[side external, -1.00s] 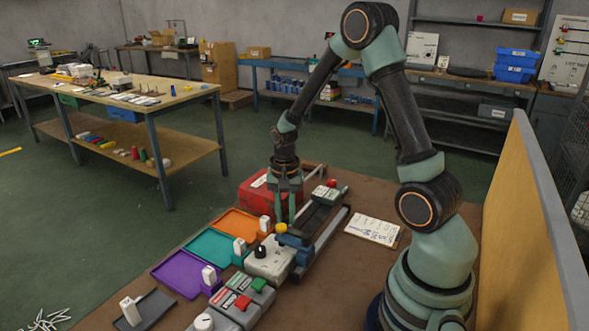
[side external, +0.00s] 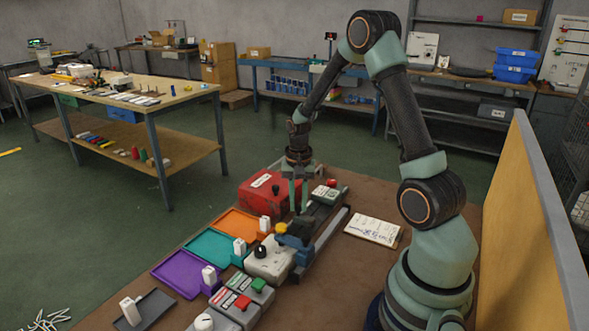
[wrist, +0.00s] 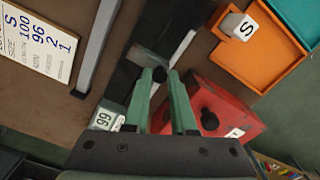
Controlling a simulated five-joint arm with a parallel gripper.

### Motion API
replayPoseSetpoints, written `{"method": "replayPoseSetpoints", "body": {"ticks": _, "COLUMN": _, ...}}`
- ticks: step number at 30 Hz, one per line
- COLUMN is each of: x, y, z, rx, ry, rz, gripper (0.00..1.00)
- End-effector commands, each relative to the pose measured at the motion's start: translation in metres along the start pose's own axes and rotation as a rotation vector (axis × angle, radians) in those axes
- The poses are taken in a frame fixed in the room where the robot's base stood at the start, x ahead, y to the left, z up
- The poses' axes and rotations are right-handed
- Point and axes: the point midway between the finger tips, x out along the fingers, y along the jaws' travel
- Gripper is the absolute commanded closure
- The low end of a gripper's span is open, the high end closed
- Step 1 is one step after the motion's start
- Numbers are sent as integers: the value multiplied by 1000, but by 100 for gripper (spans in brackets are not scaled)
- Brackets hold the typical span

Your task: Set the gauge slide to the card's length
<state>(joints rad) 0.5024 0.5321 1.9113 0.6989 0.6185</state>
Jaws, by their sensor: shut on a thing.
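My gripper (side external: 298,193) is over the dark rail of the gauge (side external: 322,214). A grey plate lies beside the knob, across the dark track. The gauge's small readout (wrist: 104,118) shows two like digits, 66 or 99; I cannot tell which. The card (wrist: 40,42) reads S, 100, 96, 2 and 1 down its rows; its labels are blurred. The card also lies flat right of the gauge in the side view (side external: 373,228).
A red box (side external: 262,190) with a black knob stands close to my gripper. Orange (side external: 238,222), teal (side external: 203,246) and purple (side external: 180,272) trays line the left. A grey rail (side external: 332,228) runs alongside the gauge. A yellow panel (side external: 530,210) stands at the right.

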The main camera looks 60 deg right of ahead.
Motion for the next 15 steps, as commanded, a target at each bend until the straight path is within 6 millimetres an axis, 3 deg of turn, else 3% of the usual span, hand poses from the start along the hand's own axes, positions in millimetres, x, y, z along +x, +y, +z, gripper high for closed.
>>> {"method": "replayPoseSetpoints", "body": {"ticks": 1, "x": -1, "y": 0, "z": 0, "rx": 1, "ry": 1, "rz": -1, "gripper": 100}}
{"method": "replayPoseSetpoints", "body": {"ticks": 2, "x": -1, "y": 0, "z": 0, "rx": 1, "ry": 1, "rz": -1, "gripper": 65}}
{"method": "replayPoseSetpoints", "body": {"ticks": 3, "x": -1, "y": 0, "z": 0, "rx": 1, "ry": 1, "rz": -1, "gripper": 49}}
{"method": "replayPoseSetpoints", "body": {"ticks": 4, "x": -1, "y": 0, "z": 0, "rx": 1, "ry": 1, "rz": -1, "gripper": 46}}
{"method": "replayPoseSetpoints", "body": {"ticks": 15, "x": -4, "y": -1, "z": 0, "rx": 0, "ry": 2, "rz": -1, "gripper": 46}}
